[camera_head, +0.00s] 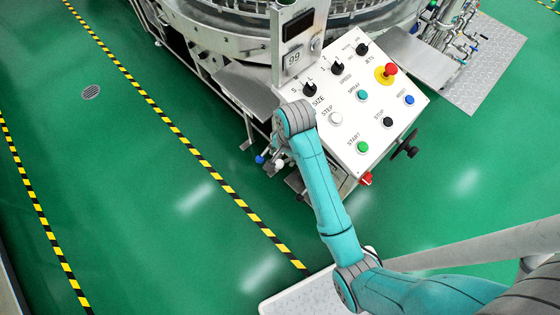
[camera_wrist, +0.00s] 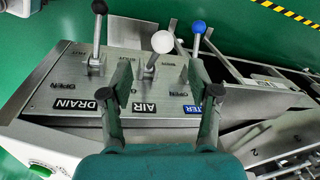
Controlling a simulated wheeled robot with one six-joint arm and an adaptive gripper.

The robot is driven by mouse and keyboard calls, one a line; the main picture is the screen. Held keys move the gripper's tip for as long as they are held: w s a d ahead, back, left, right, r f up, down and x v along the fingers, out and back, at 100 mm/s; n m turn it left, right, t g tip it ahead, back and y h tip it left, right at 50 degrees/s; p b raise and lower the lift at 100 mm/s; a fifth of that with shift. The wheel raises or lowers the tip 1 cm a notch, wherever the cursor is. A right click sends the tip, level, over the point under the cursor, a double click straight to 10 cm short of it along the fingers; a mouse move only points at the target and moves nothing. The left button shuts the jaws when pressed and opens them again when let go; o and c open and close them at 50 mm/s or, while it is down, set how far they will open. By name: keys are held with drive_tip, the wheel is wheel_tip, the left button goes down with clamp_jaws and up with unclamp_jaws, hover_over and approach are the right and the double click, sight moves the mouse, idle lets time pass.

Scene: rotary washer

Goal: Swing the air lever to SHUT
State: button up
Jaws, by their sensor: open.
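The air lever has a white ball knob (camera_wrist: 162,41) on a short metal shaft. It rises from the sloped steel valve panel (camera_wrist: 70,98) behind an AIR label, between the drain lever and the water lever. OPEN is printed on the panel's near side, with small lettering on the far side. I cannot tell its exact angle. My gripper (camera_wrist: 160,72) is open, its fingers on either side of the air lever's shaft with no clear contact. In the head view the white knob (camera_head: 279,164) shows beside my arm, which hides most of the panel.
The black-knobbed drain lever (camera_wrist: 98,30) stands left of my left finger. The blue-knobbed water lever (camera_wrist: 198,28) stands close behind my right finger. A control box (camera_head: 345,135) with buttons and knobs is right of my arm. Green floor is clear to the left.

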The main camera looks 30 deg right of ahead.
sight(280, 162)
drive_tip(key=shift+w+d+r, duration=0.1)
drive_tip(key=shift+w+r, duration=0.3)
drive_tip(key=shift+r, duration=0.15)
drive_tip(key=f, duration=0.7)
drive_tip(key=w+f, duration=0.1)
drive_tip(key=f, duration=0.2)
drive_tip(key=shift+a+f, duration=0.3)
drive_tip(key=shift+a, duration=0.05)
clamp_jaws()
